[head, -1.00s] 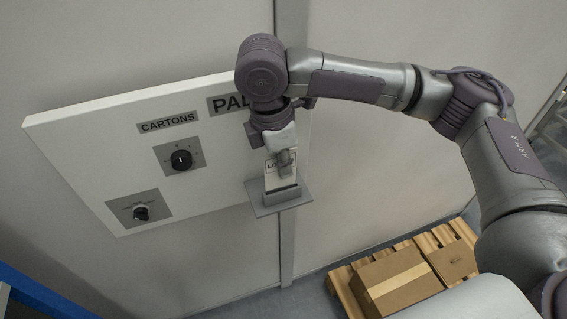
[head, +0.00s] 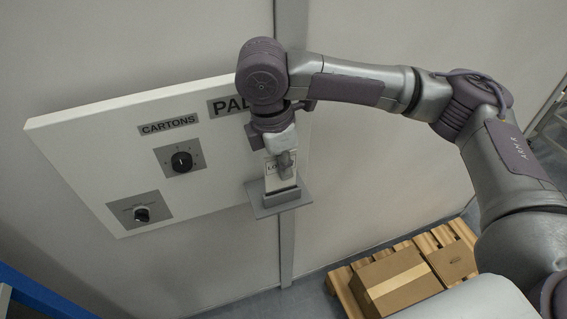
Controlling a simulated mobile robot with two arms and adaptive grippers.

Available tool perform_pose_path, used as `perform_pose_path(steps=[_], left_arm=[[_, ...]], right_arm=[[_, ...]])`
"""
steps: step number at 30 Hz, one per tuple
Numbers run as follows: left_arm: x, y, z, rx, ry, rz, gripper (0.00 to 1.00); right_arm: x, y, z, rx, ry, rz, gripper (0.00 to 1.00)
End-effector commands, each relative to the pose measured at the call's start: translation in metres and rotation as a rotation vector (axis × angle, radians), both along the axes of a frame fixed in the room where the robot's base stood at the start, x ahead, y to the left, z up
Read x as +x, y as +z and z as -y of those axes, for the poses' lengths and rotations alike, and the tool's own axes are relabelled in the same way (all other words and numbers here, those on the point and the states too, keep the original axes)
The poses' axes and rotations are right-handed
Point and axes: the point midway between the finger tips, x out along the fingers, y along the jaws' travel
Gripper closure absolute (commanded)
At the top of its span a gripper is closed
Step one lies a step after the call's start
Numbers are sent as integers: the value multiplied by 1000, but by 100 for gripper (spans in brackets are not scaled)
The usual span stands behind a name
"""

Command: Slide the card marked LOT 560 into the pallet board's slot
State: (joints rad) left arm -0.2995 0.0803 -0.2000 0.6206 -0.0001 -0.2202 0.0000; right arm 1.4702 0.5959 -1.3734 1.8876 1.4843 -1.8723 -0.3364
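The white card (head: 271,181) stands upright at the grey slot holder (head: 281,198) on the pallet board (head: 90,125). Only the letters "LO" of its print show; the rest is behind my gripper. My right gripper (head: 285,165) points down at the card's upper part, with a finger in front of its face. The card's lower edge is at the holder's top; I cannot tell how deep it sits. The far finger is hidden, so the grip itself is not clear. My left gripper is out of the picture.
The board carries a CARTONS label (head: 168,125), an upper black knob (head: 182,162) and a lower black knob (head: 141,214). My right arm covers part of the PAL... label (head: 228,106). Cartons (head: 398,283) on a wooden pallet (head: 345,296) stand on the floor at lower right.

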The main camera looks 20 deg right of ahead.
Motion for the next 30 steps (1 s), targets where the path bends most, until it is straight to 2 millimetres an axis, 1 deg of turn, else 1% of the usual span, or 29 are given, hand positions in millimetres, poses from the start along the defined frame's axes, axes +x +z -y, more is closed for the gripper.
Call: perform_pose_path(steps=[30], left_arm=[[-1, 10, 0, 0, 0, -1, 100]], right_arm=[[0, 0, 2, 0, 1, 0, 100]])
